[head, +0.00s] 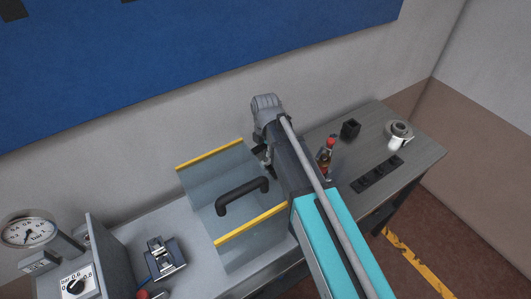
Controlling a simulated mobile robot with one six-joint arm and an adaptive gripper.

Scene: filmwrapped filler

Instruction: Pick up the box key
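I cannot make out a box key for certain in the head view. My arm reaches over the bench from the bottom right. Its grey wrist is at the top middle, and the dark part of my gripper (264,153) shows just below it, beside the right end of a clear guard (228,182). My arm hides much of the gripper and the bench behind it. The fingertips are too small and covered to tell whether they are open or shut, or whether they hold anything.
The guard has yellow edges and a black handle (242,196). A metal fixture (165,259), a gauge (29,232) and a dial (77,286) are at left. A bottle (324,158), a black block (350,129), a white-grey round item (398,134) and a dark strip (377,174) are at right.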

